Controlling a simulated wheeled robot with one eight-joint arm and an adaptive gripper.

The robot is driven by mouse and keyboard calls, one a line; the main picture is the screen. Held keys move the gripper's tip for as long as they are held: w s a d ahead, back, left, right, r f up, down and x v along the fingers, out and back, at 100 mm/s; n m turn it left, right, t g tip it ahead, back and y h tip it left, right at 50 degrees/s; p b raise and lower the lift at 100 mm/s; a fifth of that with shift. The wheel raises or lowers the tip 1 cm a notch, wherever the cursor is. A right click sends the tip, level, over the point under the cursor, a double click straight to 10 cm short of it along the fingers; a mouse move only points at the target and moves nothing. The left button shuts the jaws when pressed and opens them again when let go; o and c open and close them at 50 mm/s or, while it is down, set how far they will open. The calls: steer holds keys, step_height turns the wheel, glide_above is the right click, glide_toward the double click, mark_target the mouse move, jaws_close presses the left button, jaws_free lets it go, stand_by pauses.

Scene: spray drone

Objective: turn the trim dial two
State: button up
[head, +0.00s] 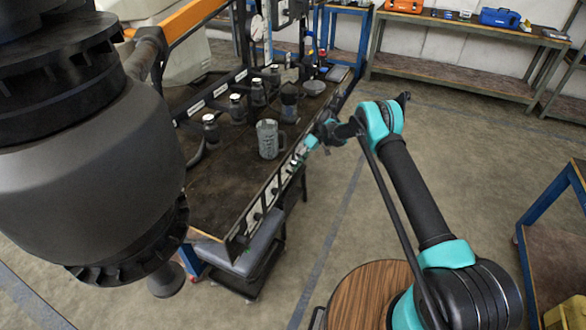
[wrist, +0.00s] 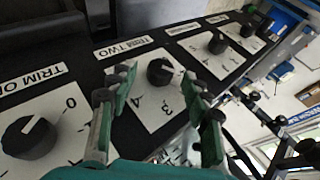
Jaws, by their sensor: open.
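The trim two dial (wrist: 160,72) is a black round knob on a white numbered plate, under a "TRIM TWO" label (wrist: 123,47) in the wrist view. Numbers 3 and 4 show on its plate; I cannot tell clearly where its pointer stands. My gripper (wrist: 160,86) is open, with one teal-and-grey finger on each side of the dial. The fingers look apart from the knob, and how near the tips are to the plate is unclear. In the head view my gripper (head: 303,150) is at the panel on the bench's right edge; the dial is too small to pick out there.
The trim one dial (wrist: 30,135) is left of the gripper, its white pointer towards 0. Another dial (wrist: 217,42) is close on the right, with more beyond. A glass mug (head: 268,139) and several dark jars stand on the bench (head: 225,195) behind the panel.

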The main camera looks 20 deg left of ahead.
steer(key=v, duration=1)
steer(key=shift+w+r, duration=0.15)
steer(key=shift+r, duration=0.05)
steer(key=shift+d, duration=0.15)
steer(key=s+d+r+m+t+y, duration=0.2)
steer(key=s+d+m+t, duration=0.35)
steer(key=m, duration=1.05)
steer(key=s+d+r+m+t+y, duration=0.15)
steer(key=s+m+t, duration=0.55)
steer(key=m, duration=1)
steer(key=w+a+f+g, duration=0.1)
steer(key=w+a+f, duration=0.2)
steer(key=a+f, duration=0.8)
steer(key=shift+w, duration=0.25)
steer(key=shift+a+f+g, duration=0.1)
steer(key=shift+f+g, duration=0.05)
steer(key=shift+g, duration=0.1)
